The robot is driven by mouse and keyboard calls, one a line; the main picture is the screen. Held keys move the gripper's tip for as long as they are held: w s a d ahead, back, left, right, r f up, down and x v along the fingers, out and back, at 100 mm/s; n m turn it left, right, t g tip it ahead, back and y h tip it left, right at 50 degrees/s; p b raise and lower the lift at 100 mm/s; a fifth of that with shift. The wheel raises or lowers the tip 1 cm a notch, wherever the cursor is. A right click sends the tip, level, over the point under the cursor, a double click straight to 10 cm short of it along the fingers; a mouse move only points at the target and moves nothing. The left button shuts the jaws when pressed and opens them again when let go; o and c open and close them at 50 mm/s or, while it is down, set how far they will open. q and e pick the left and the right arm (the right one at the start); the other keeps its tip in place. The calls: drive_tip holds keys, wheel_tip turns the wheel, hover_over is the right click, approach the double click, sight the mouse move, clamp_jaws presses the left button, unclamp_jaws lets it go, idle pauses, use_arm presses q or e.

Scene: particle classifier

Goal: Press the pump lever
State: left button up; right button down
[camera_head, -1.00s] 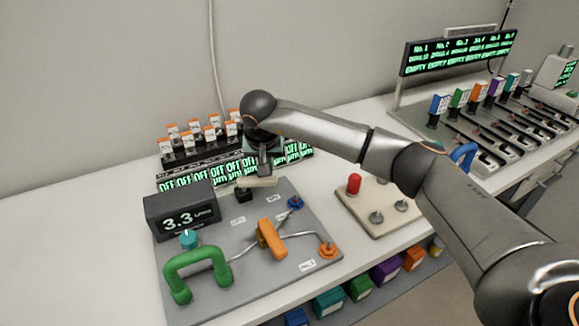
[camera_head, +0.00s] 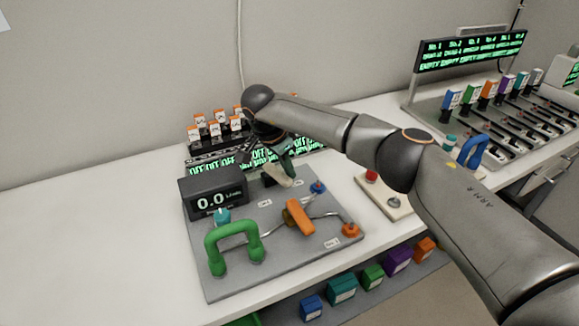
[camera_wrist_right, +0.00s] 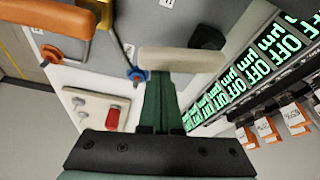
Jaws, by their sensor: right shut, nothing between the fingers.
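The pale, cream-coloured lever handle (camera_head: 277,172), which I take for the pump lever, is at the back of the grey panel (camera_head: 225,283). Its bar (camera_wrist_right: 181,61) crosses the upper middle of the right wrist view. My right gripper (camera_head: 288,174) is shut, with green fingers pointing down at the handle. In the wrist view its fingertips (camera_wrist_right: 159,80) meet the edge of the bar or lie just behind it; I cannot tell whether they touch. The black display (camera_head: 211,198) on the panel reads 0.0. My left gripper is not in view.
The panel also carries a green handle (camera_head: 233,234), an orange handle (camera_head: 299,217), a blue knob (camera_head: 318,188) and an orange knob (camera_head: 351,231). A row of OFF displays (camera_head: 222,161) stands behind. A cream board with a red part (camera_head: 371,175) lies to the right.

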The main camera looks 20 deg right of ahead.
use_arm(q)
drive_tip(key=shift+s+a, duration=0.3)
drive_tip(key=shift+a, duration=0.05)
use_arm(e)
drive_tip(key=shift+s+a, duration=0.35)
drive_tip(key=shift+a, duration=0.25)
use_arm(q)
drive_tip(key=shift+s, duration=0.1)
use_arm(e)
drive_tip(key=shift+s+a, duration=0.1)
drive_tip(key=shift+a, duration=0.05)
use_arm(q)
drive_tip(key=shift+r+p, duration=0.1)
drive_tip(key=shift+p, duration=0.2)
